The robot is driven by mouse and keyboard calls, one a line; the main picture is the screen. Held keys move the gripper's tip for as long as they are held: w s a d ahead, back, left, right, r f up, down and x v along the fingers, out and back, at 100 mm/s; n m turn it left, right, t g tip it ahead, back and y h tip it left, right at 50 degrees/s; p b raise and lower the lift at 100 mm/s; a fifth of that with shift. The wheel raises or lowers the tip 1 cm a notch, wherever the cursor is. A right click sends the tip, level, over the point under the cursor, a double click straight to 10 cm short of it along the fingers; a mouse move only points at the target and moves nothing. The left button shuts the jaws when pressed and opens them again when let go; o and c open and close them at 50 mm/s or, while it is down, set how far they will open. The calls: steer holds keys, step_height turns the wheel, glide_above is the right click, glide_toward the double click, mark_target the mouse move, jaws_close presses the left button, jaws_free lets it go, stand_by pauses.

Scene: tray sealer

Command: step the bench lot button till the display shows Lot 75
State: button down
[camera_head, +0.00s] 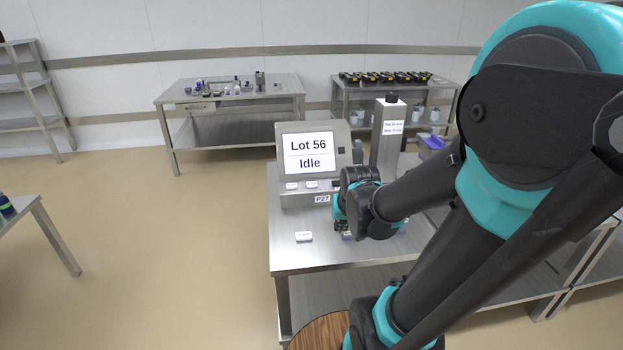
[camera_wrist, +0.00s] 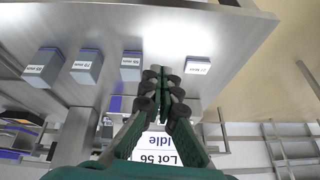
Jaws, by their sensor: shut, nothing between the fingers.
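The display (camera_head: 309,154) on the bench machine reads "Lot 56" and "Idle" in the head view. It also shows upside down, partly behind my fingers, in the wrist view (camera_wrist: 186,152). My gripper (camera_wrist: 161,74) is shut and empty, with its fingertips over the bench between two labelled blocks. One block (camera_wrist: 131,66) is blue-grey with a white label, and the other is a white-topped block (camera_wrist: 197,66). I cannot read their labels, so I cannot tell which is the lot button. In the head view my arm hides most of the blocks and the fingertips.
More blue-grey labelled blocks (camera_wrist: 87,66) stand in the same row on the bench (camera_wrist: 235,30). A white labelled block (camera_head: 304,237) sits near the bench's left side. A steel post (camera_head: 388,145) rises beside the display.

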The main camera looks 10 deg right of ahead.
steer(key=w+a+r+m+t, duration=0.1)
steer(key=w+r+m+t, duration=0.2)
steer(key=w, duration=1.2)
step_height(320, 180, up, 4)
steer(key=m+t, duration=0.1)
steer(key=m, duration=0.2)
glide_above(313, 185)
steer(key=shift+w+f+y, duration=0.1)
steer(key=shift+f+y, duration=0.05)
steer(key=shift+y, duration=0.25)
steer(key=shift+f, duration=0.1)
steer(key=shift+f, duration=4.3)
steer(key=shift+f, duration=0.15)
steer(key=shift+f, duration=0.25)
steer(key=shift+f, duration=0.55)
steer(key=shift+r, duration=0.95)
